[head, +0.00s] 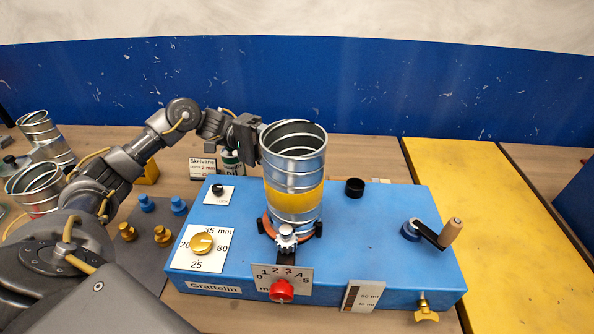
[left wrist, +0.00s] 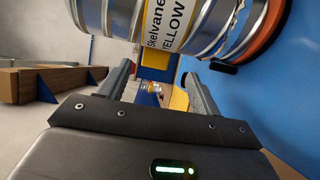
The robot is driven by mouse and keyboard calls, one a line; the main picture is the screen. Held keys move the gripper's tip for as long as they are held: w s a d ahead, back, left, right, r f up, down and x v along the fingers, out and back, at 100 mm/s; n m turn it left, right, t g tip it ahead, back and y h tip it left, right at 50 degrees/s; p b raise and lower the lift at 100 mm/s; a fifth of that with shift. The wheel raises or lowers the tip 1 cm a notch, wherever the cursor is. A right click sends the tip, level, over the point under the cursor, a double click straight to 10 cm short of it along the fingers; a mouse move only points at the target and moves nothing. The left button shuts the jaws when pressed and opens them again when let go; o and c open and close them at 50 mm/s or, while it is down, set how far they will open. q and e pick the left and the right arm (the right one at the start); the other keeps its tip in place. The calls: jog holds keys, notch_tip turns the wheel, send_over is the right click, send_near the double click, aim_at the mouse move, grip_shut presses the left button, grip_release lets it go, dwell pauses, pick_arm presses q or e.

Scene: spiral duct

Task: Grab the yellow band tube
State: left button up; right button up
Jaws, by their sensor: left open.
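The yellow band tube (head: 294,165) is a ribbed metal cylinder with a yellow band. It stands upright and open-topped on the blue machine, at an orange ring. In the left wrist view the tube (left wrist: 120,18) crosses the top, its label reading "Skelvane YELLOW". My left gripper (head: 257,139) is beside the tube's upper left side. In the wrist view its two fingers (left wrist: 160,85) are spread, with no tube between them. I cannot tell whether a fingertip touches the tube. My right gripper is not in view.
The blue machine (head: 370,240) carries a gold dial (head: 201,243), a red knob (head: 282,290) and a crank (head: 440,234). A red band tube (head: 38,190) and another metal tube (head: 45,137) stand at the left. A bottle (head: 231,163) stands behind the machine. A yellow board (head: 480,200) lies right.

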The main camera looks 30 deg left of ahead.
pick_arm(q)
jog(key=shift+d, duration=0.2)
jog(key=d+p, duration=0.1)
jog(key=d, duration=0.2)
jog(key=d+p, duration=0.1)
jog(key=d, duration=0.1)
jog(key=shift+s+d+r+p, duration=0.1)
jog(key=shift+r+p, duration=0.2)
jog(key=shift+c, duration=0.7)
jog(key=c, duration=1.1)
